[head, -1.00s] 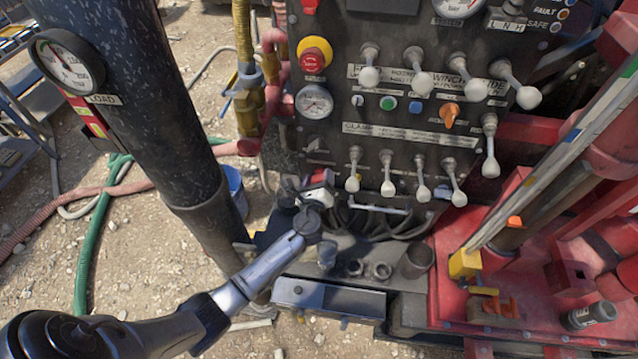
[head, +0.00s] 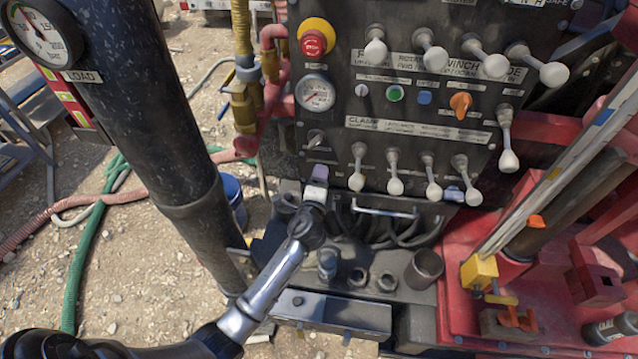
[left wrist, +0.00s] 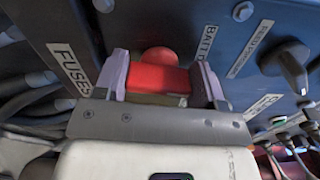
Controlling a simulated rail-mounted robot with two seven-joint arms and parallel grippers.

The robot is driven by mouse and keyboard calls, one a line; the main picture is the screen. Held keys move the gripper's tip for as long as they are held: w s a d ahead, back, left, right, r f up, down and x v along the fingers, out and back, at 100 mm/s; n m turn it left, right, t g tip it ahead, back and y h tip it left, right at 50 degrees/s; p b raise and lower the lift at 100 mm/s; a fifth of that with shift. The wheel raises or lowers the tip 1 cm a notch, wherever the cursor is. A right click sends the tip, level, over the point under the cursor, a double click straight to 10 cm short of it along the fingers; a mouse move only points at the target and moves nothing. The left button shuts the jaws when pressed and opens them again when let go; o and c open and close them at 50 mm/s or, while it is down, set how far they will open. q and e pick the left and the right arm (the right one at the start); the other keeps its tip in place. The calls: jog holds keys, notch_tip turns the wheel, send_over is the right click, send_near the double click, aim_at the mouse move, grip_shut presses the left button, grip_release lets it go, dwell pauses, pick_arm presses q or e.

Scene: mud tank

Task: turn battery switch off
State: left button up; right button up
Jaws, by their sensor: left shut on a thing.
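The battery switch has a red handle (left wrist: 158,78) with a rounded red top, on the dark panel beside a label starting "BATT". In the left wrist view, my left gripper (left wrist: 162,80) has one finger on each side of this red handle and is shut on it. In the head view, my left gripper (head: 319,176) is at the lower left of the control panel (head: 340,135), its fingers pointing up to the panel face. The switch is hidden there behind the gripper. My right gripper is in neither view.
Several white-knobbed levers (head: 395,183) stick out to the right of my gripper. A red emergency button (head: 314,43) and a gauge (head: 315,93) are above it. A black post (head: 165,130) stands left. Hoses (head: 400,228) and a metal block (head: 330,308) lie below.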

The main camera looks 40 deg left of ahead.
pick_arm(q)
jog(key=shift+f+n+b, duration=0.1)
jog(key=shift+n+b, duration=0.2)
jog(key=shift+n, duration=0.6)
jog(key=o, duration=0.9)
jog(key=shift+s+d, duration=0.15)
jog(key=shift+s, duration=0.1)
jog(key=b+v, duration=0.1)
jog(key=v, duration=1.2)
jog(key=shift+s, duration=0.15)
